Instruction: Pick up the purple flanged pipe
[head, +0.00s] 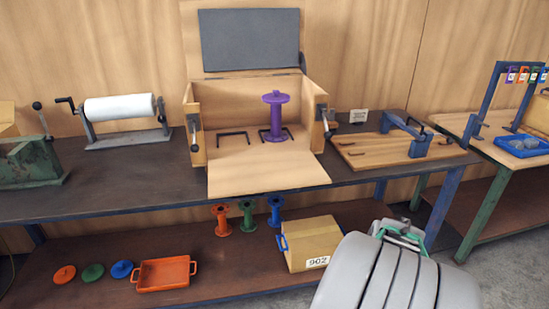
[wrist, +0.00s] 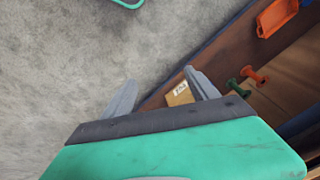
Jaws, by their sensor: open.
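The purple flanged pipe (head: 276,117) stands upright inside an open wooden box (head: 265,177) on the workbench, at the right of the box's inside, by a dark bracket. My gripper shows in the wrist view (wrist: 162,92), with its two grey fingers apart and nothing between them. It points down past the bench toward the floor and lower shelf, well away from the purple pipe. In the head view my arm (head: 395,275) is at the lower right, and the fingers cannot be made out there. The purple pipe is not seen in the wrist view.
Orange (head: 222,220), green (head: 247,217) and blue (head: 275,210) flanged pipes stand on the lower shelf, near an orange tray (head: 163,286) and a box marked 902 (head: 312,244). A paper roll (head: 120,107) is left of the wooden box; a wooden board with a blue clamp (head: 395,150) is right.

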